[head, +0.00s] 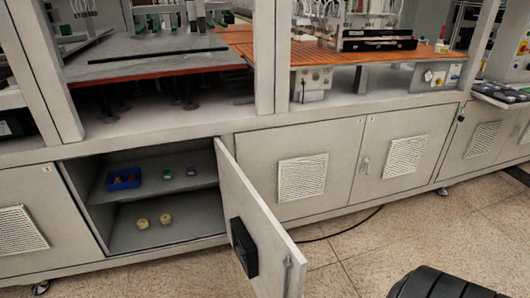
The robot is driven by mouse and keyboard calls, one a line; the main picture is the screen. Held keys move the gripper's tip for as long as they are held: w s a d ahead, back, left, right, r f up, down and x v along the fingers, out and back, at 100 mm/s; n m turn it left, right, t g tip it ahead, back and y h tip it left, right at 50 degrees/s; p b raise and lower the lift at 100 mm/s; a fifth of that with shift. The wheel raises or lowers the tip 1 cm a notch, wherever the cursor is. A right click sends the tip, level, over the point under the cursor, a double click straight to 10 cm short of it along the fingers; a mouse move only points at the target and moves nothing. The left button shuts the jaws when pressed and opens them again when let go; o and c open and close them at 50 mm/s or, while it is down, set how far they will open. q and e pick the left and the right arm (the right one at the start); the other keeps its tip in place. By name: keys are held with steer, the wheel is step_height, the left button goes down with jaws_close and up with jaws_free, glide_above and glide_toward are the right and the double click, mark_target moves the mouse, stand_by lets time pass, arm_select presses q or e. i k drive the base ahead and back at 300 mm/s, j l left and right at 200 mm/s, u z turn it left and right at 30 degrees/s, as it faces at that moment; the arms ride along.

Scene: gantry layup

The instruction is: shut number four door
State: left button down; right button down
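One cabinet door (262,232) stands wide open. It is hinged on the right side of its compartment and swings out toward me. Its inner face shows, with a black box (236,240) fixed to it and a small latch (288,268) near its free edge. I cannot read a number on it. The open compartment has a shelf (140,192) holding a blue bin (123,179), a green item (167,174) and a purple item (191,171). Two yellowish round items (143,223) lie on the compartment floor.
Closed doors with white vents stand left (45,215) and right (285,205) of the open compartment, with more farther right (410,140). Machine uprights and orange work surfaces (365,52) are above. A black cable (345,230) lies on the tiled floor (375,245), which is otherwise largely clear.

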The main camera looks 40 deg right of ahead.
mark_target(261, 244)
steer(key=l, duration=0.6)
steer(key=k+l+u, duration=0.1)
steer(key=l, duration=0.5)
steer(key=k+l, duration=0.15)
steer(key=l, duration=0.45)
steer(key=i+l, duration=0.1)
steer(key=l, duration=0.2)
steer(key=i+l, duration=0.1)
steer(key=l, duration=0.2)
steer(key=i+l, duration=0.15)
steer(key=l, duration=0.2)
steer(key=u, duration=0.05)
